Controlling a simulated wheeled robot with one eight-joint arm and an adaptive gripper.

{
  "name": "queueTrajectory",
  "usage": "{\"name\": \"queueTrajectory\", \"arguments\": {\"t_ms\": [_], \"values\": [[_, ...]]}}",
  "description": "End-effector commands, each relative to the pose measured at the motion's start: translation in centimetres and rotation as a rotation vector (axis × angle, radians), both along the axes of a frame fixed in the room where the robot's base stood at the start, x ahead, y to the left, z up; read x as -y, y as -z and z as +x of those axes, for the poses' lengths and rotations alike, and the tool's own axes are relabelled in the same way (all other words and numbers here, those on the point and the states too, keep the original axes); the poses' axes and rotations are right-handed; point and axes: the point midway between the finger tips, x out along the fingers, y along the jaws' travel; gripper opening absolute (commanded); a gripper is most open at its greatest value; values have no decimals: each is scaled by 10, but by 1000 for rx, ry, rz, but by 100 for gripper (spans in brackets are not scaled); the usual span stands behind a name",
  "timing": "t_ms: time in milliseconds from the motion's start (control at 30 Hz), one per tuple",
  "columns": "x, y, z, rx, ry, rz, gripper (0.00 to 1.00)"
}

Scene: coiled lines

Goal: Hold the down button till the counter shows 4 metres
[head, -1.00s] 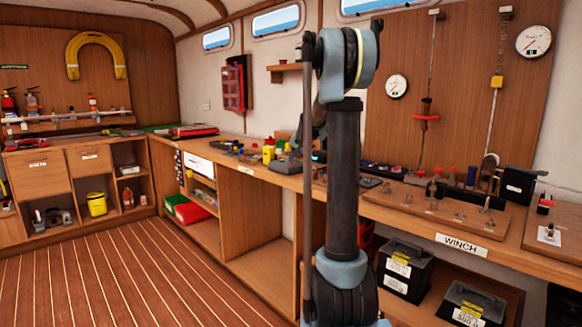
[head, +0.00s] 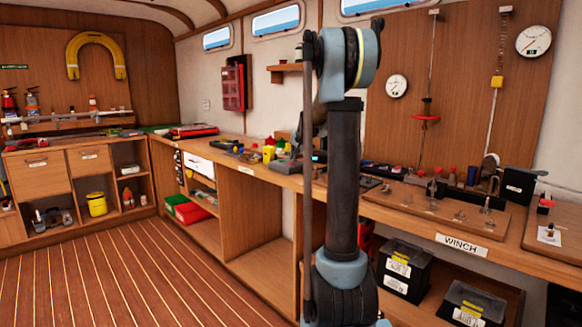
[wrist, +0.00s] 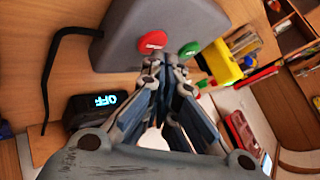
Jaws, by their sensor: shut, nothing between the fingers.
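In the wrist view a grey control box (wrist: 160,25) carries a red button (wrist: 152,41) and a green button (wrist: 189,50). No lettering shows on either button, so I cannot tell which is down. My gripper (wrist: 160,62) is shut and empty, its fingertips close by the two buttons. Whether they touch the box cannot be told. A small black counter (wrist: 95,110) lies left of the gripper, with lit cyan characters that look like "OFF". In the head view my arm mostly hides the gripper and this part of the bench.
A yellow container (wrist: 220,63) stands right of the box in the wrist view, close to the fingers. A black cable (wrist: 50,65) runs from the box. In the head view the wooden bench (head: 225,157) is cluttered with small items, and the floor (head: 130,270) is clear.

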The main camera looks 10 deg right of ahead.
Motion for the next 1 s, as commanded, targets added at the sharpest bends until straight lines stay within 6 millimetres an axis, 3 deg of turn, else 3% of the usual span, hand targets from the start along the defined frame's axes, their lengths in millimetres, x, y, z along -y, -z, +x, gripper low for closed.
{"name": "queueTrajectory", "arguments": {"t_ms": [533, 1000], "values": [[0, -10, 0, 0, 0, 0, 0], [0, -47, 0, 0, 0, 0, 0]]}}
